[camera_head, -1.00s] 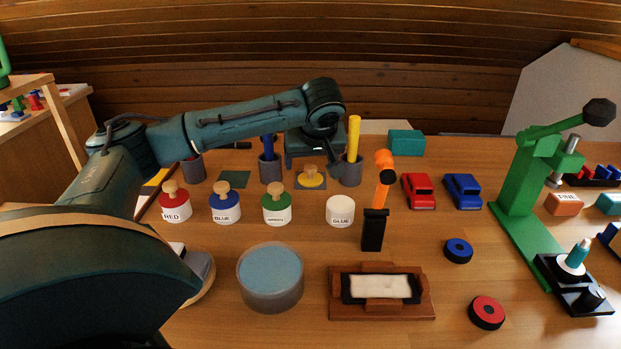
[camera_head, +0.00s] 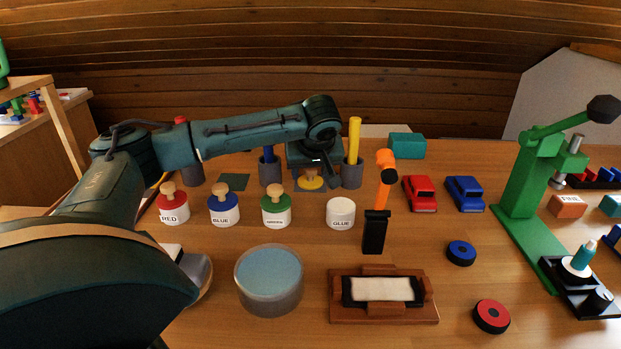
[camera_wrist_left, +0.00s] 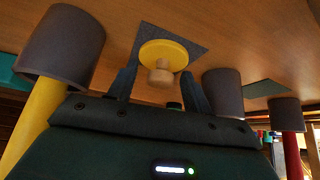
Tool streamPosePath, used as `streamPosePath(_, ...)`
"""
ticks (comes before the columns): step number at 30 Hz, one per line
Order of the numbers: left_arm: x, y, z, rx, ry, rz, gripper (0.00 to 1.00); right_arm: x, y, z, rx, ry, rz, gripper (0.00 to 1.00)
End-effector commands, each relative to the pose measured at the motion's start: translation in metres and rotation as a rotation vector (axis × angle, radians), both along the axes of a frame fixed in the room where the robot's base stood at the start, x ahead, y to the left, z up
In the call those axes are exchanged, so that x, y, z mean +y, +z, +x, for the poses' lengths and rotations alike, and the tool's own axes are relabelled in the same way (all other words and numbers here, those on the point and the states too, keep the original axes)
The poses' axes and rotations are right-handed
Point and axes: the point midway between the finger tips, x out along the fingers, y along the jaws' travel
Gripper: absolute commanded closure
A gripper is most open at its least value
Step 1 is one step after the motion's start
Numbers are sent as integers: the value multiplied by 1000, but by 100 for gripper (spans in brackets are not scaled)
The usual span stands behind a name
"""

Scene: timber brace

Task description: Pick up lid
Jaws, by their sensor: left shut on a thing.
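The yellow lid (camera_head: 311,183) with a round wooden knob lies on a dark square mat (camera_head: 297,188) at the back of the bench, between two grey cups. My left gripper (camera_head: 311,170) is right above the lid and shut on its knob; the wrist hides the knob's top in the head view. In the left wrist view the yellow lid (camera_wrist_left: 163,54) and its knob show between the two fingers of my left gripper (camera_wrist_left: 160,78). The lid seems to rest on the mat. My right gripper is not in view.
Grey cups (camera_head: 352,172) (camera_head: 271,170) stand close on both sides of the lid. In front are the red (camera_head: 173,207), blue (camera_head: 224,208) and green (camera_head: 276,208) lidded jars and the glue jar (camera_head: 340,213).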

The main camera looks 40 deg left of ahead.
Motion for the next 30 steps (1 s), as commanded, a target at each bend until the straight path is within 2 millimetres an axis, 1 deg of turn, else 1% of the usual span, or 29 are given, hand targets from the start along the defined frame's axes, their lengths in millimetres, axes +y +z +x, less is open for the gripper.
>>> streamPosePath(1, 0, 0, 0, 0, 0, 0, 64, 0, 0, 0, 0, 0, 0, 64)
streamPosePath(4, 0, 0, 0, 0, 0, 0, 72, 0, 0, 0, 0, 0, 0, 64)
streamPosePath(10, 0, 1, 0, 0, 0, 0, 72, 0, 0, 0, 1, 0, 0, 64)
streamPosePath(13, 0, 7, 0, 0, 0, 0, 72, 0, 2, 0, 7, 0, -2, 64)
streamPosePath(17, 0, 30, 0, -2, 0, -1, 72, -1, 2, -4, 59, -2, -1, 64)
streamPosePath(21, -1, 60, 1, -3, -1, -1, 72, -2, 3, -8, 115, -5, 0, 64)
streamPosePath(24, -1, 78, 1, -3, -1, -1, 72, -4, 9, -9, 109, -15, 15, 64)
streamPosePath(27, -1, 91, 1, -1, -5, -1, 72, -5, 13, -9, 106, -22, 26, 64)
streamPosePath(30, -4, 98, 0, 3, -42, 0, 72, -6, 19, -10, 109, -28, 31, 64)
